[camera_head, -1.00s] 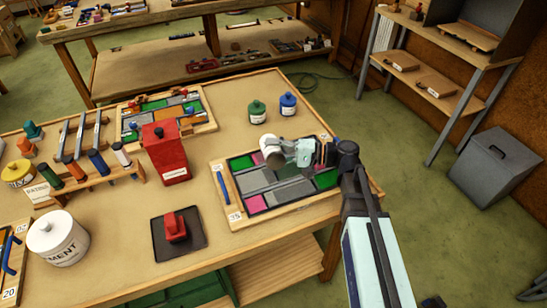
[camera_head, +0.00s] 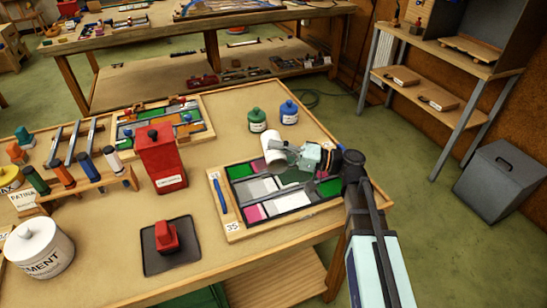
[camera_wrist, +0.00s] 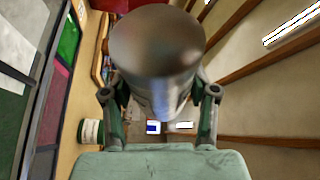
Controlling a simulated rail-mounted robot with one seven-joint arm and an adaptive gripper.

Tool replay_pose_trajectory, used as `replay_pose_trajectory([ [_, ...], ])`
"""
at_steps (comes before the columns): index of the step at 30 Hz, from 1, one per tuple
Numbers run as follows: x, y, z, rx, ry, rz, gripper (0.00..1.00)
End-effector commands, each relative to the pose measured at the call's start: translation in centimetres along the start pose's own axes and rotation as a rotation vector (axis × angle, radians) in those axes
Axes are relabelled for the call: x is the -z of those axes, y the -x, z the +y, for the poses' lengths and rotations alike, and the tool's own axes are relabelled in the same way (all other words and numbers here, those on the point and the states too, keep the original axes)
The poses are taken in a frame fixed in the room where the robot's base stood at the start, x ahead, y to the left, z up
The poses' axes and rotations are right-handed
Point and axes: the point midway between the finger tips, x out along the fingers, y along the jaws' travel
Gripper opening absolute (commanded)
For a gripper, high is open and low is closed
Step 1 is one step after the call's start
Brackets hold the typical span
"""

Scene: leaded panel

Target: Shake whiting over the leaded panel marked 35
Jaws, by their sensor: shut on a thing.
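The leaded panel marked 35 lies in a wooden tray (camera_head: 240,229) on the bench, with green, pink, grey and whitish panes (camera_head: 262,188). Its number card sits at the near left corner. My gripper (camera_head: 290,155) is over the far right part of this panel, shut on a pale cylindrical shaker (camera_head: 273,148) that is tilted. In the wrist view the shaker's silvery round end (camera_wrist: 157,45) faces the camera between the fingers, and some of the panel shows at the left edge. The shaker's outlet and any falling powder cannot be made out.
A blue-handled tool (camera_head: 220,197) lies along the tray's left side. A red canister (camera_head: 162,160), a black tray (camera_head: 190,255) with a red block-like tool, and a cement tin (camera_head: 38,250) stand left. Green (camera_head: 257,120) and blue (camera_head: 289,113) bottles stand behind. Another panel lies at the back left.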

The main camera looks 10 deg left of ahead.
Motion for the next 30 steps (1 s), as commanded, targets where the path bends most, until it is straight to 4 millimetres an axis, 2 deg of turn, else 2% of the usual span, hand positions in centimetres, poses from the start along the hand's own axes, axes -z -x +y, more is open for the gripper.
replay_pose_trajectory([
  [30, 4.5, 7.2, 0.1, -0.001, -0.002, 0.001, 0.12],
])
